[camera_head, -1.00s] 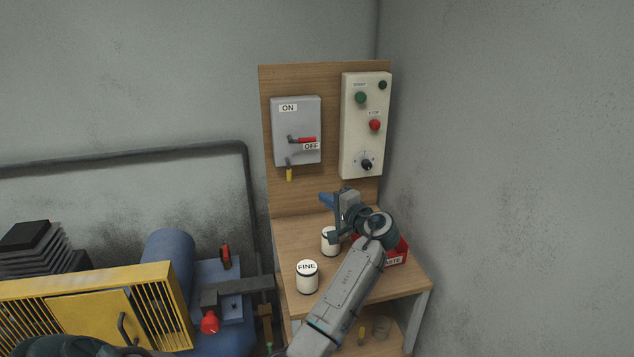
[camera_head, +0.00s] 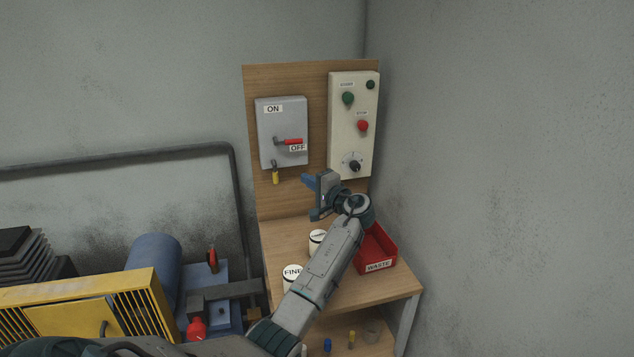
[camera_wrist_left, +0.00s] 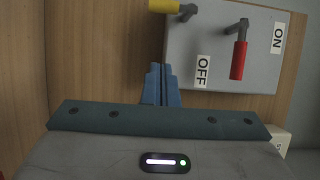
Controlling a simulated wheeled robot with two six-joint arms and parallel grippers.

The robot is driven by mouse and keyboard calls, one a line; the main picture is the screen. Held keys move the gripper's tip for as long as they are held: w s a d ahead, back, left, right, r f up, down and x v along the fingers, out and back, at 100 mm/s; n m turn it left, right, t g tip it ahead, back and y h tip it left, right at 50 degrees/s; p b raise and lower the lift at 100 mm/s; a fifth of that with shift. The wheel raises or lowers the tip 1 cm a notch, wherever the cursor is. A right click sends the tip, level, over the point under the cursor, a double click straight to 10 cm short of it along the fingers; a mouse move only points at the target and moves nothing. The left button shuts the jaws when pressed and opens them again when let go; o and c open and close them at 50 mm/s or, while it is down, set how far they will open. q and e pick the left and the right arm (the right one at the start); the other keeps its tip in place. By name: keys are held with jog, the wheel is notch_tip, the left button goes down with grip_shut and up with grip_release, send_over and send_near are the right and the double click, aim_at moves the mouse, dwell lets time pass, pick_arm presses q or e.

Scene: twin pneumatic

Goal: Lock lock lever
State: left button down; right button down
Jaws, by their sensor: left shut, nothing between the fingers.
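The grey switch box (camera_head: 283,132) is on the wooden board, with ON and OFF labels. Its red-handled lever (camera_head: 288,142) points right, beside the OFF label; it also shows in the left wrist view (camera_wrist_left: 238,60). A small lever with a yellow grip (camera_head: 276,177) hangs down at the box's lower edge; in the left wrist view its grip (camera_wrist_left: 163,5) is cut by the top edge. My left gripper (camera_head: 308,182) is shut and empty, right of the yellow grip and below the box, apart from both levers. Its closed blue fingertips (camera_wrist_left: 161,84) show in the left wrist view.
A cream control panel (camera_head: 353,125) with buttons and a knob is right of the switch box. Below, the wooden table holds white jars (camera_head: 293,277) and a red waste bin (camera_head: 377,250). A yellow-fronted machine (camera_head: 90,312) stands at the lower left.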

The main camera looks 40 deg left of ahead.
aim_at(275, 171)
pick_arm(q)
jog(key=s+a+p, duration=0.1)
jog(key=a+p, duration=0.1)
jog(key=a, duration=0.1)
jog(key=s+a+p, duration=0.1)
jog(key=a, duration=0.1)
jog(key=shift+s+a, duration=0.2)
jog(key=shift+s, duration=0.1)
jog(key=shift+w+f, duration=0.1)
jog(key=shift+f, duration=0.05)
